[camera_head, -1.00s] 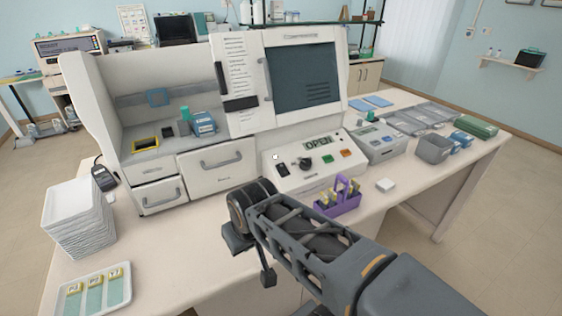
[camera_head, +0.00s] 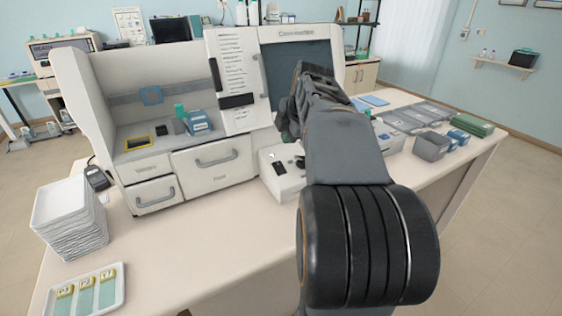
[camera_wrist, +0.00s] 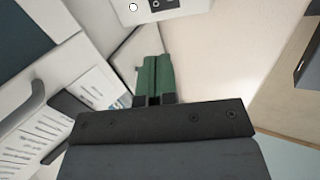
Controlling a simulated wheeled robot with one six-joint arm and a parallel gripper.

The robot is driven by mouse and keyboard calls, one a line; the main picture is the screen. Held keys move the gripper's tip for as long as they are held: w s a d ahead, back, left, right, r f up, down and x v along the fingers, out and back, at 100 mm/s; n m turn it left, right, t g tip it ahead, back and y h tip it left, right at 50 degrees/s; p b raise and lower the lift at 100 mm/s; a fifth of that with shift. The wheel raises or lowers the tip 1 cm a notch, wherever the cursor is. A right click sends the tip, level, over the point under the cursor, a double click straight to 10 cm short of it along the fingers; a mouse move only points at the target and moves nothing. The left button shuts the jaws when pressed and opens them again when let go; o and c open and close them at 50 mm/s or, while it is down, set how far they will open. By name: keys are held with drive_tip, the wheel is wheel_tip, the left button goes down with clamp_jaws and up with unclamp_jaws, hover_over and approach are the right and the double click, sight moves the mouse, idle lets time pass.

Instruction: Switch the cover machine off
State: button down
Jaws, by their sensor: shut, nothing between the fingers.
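The cover machine (camera_head: 213,157) is the large white unit on the bench. Its low control panel (camera_head: 287,187) juts out at the front, with a black switch (camera_head: 278,168) on its left. My arm hides the right part of the panel, including the display. My gripper (camera_head: 287,130) is up in front of the machine, above the panel, and mostly hidden by the arm in the head view. In the wrist view its green fingers (camera_wrist: 153,75) are shut and empty. The panel shows at the top edge there, with a dark switch (camera_wrist: 163,4) partly cut off, apart from the fingers.
A stack of white trays (camera_head: 70,222) and a slide tray (camera_head: 90,294) stand at the left. Grey bins (camera_head: 432,146) and a green box (camera_head: 473,126) are at the right. Bare bench lies in front of the machine.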

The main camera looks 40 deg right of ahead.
sight(279, 164)
drive_tip(key=shift+d+r+n, duration=0.2)
drive_tip(key=shift+d+n, duration=0.1)
drive_tip(key=shift+d, duration=0.25)
drive_tip(key=p+x, duration=0.1)
drive_tip(key=x, duration=1.3)
